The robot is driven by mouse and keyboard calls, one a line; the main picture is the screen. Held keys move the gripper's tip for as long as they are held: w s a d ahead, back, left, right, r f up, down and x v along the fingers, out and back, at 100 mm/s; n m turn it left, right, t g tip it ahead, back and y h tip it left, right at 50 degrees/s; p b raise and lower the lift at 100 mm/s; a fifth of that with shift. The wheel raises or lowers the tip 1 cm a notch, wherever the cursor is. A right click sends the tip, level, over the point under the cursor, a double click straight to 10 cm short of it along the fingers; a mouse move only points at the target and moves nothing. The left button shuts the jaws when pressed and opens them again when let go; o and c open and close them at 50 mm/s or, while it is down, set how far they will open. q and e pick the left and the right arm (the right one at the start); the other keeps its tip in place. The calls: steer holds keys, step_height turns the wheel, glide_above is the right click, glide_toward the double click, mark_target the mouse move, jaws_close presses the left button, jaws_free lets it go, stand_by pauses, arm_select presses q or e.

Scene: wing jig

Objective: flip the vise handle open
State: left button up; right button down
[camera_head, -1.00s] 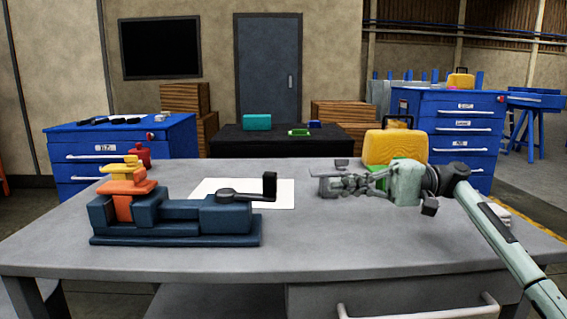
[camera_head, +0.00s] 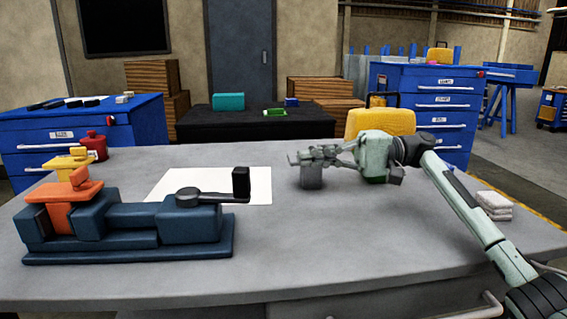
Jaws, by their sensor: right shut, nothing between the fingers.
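The dark blue vise (camera_head: 130,235) stands on the left part of the grey table. Its dark handle (camera_head: 215,196) lies along the vise's right end, with an upright black knob (camera_head: 241,184) at its tip. An orange block (camera_head: 64,192) sits on the vise's left end. My right gripper (camera_head: 298,158) is above the table, right of the knob and clear of it. Its fingers point left, and it is shut and empty. My left gripper is not in view.
A white sheet (camera_head: 258,184) lies behind the handle. A yellow case (camera_head: 380,121) is behind my right arm, and a small white stack (camera_head: 494,206) is at the table's right. The grey table (camera_head: 330,235) is bare between vise and right arm.

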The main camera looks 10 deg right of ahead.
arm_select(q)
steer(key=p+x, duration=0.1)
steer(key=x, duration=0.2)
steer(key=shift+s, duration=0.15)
arm_select(e)
steer(key=s+a, duration=0.4)
steer(key=a, duration=0.6)
steer(key=shift+s, duration=0.25)
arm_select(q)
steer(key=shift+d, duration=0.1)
